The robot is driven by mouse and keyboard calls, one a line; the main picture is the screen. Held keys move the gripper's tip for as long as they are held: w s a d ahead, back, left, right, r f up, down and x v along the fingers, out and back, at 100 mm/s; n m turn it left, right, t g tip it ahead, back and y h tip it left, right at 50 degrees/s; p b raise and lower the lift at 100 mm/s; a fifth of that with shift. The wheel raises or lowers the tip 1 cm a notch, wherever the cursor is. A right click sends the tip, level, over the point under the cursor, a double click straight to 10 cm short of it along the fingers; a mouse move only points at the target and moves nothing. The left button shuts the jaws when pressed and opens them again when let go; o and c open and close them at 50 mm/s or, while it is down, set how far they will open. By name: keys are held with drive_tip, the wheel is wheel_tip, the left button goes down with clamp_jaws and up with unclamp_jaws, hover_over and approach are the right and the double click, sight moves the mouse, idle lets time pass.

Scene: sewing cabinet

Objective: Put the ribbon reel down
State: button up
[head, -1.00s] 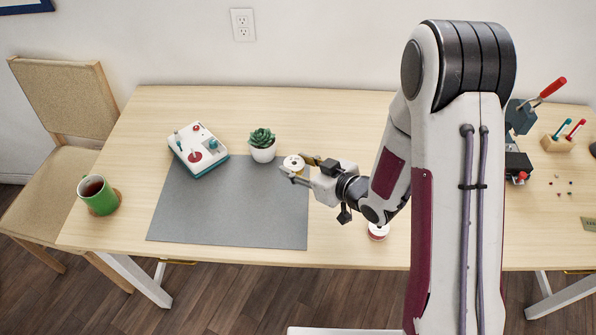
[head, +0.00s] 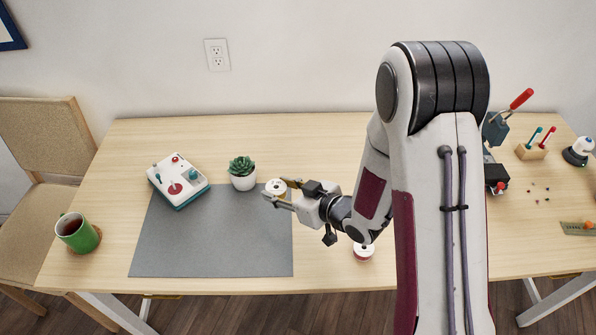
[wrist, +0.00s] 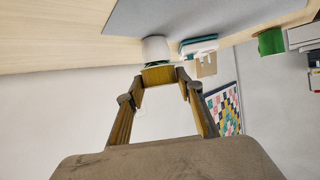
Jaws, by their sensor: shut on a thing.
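My gripper (head: 276,194) is shut on a ribbon reel (head: 275,186) with a white top, near the right side of the grey mat (head: 205,245). In the wrist view, the gripper (wrist: 158,80) has the reel's gold-yellow side (wrist: 158,76) between its fingertips. That view is upside down, and the reel appears raised off the table there. How far above the surface it is, I cannot tell. A second reel (head: 363,252), white with red, stands on the table near the front edge, partly beside my arm.
A potted succulent (head: 242,175) is close left of the held reel. A white-and-teal box with red knobs (head: 178,182) sits at the mat's back left. A green mug (head: 76,233) stands at the left. A pen block (head: 531,151) is far right. The mat's front is clear.

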drive_tip(key=shift+d+f, duration=0.25)
drive_tip(key=shift+d, duration=0.05)
drive_tip(key=w+d+f+m+t+h, duration=0.1)
drive_tip(key=w+d, duration=0.3)
drive_tip(key=w, duration=0.3)
drive_tip(key=w+d+m+t+h, duration=0.1)
drive_tip(key=w+d, duration=0.3)
drive_tip(key=w, duration=0.3)
drive_tip(key=r+m+t+h, duration=0.1)
drive_tip(key=r+m+h, duration=0.1)
drive_tip(key=m, duration=0.1)
hover_over(329, 152)
drive_tip(key=shift+a+f, duration=0.1)
drive_tip(key=shift+f, duration=0.05)
drive_tip(key=shift+f, duration=3.1)
drive_tip(key=shift+f, duration=0.1)
drive_tip(key=shift+f, duration=1.8)
